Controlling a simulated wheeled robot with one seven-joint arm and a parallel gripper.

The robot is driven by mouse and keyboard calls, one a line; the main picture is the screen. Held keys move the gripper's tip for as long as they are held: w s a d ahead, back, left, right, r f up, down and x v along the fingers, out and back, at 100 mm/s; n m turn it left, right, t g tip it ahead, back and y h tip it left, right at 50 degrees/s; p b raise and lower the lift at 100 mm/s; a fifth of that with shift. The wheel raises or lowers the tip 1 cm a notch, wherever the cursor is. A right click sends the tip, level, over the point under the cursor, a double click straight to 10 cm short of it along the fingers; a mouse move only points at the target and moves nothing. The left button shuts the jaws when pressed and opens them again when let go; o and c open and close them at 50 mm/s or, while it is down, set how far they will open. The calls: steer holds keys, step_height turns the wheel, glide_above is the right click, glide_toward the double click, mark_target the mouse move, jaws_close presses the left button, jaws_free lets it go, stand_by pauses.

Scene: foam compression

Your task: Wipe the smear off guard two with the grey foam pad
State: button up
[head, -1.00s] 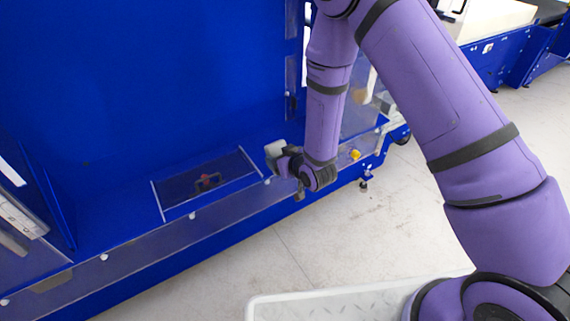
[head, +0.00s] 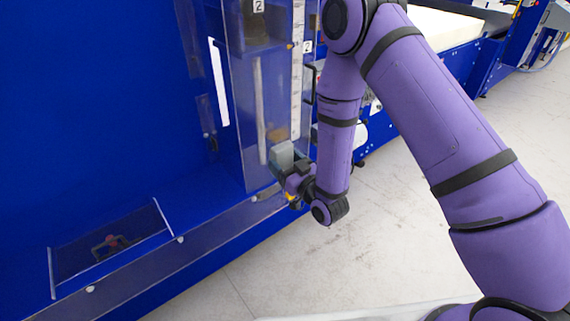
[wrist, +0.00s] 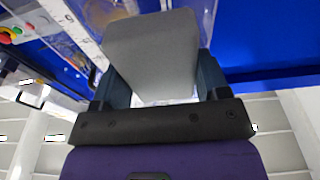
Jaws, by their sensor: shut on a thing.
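My gripper (head: 290,168) is shut on the grey foam pad (head: 282,154), near the lower end of a clear upright guard (head: 238,110) marked with a "2" label (head: 259,5). I cannot tell whether the pad touches the guard. In the wrist view the pad (wrist: 152,50) stands between the fingers of my gripper (wrist: 160,88), its broad face to the camera. A brownish smear (head: 262,30) shows through the clear panel high up, above the pad. A brownish patch also shows beyond the pad in the wrist view (wrist: 72,52).
A ruler strip (head: 297,85) runs up the guard's right edge. A second "2" label (head: 307,46) is beside it. A low clear panel (head: 130,272) runs along the blue machine's front. The floor (head: 400,240) is clear.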

mark_target(291, 130)
steer(key=shift+f+x, duration=0.2)
steer(key=shift+x, duration=1.2)
steer(key=shift+f+x, duration=0.25)
steer(key=shift+x, duration=1.15)
steer(key=shift+x, duration=1.05)
steer(key=shift+f, duration=0.15)
steer(key=shift+w+d, duration=0.45)
steer(key=shift+d, duration=0.3)
steer(key=shift+w+d, duration=0.45)
steer(key=shift+d, duration=0.3)
steer(key=shift+w+d, duration=0.7)
steer(key=shift+d, duration=0.25)
steer(key=shift+w+d, duration=0.7)
steer(key=shift+d, duration=0.3)
steer(key=shift+w+d, duration=0.7)
steer(key=shift+d, duration=0.25)
steer(key=shift+a, duration=0.15)
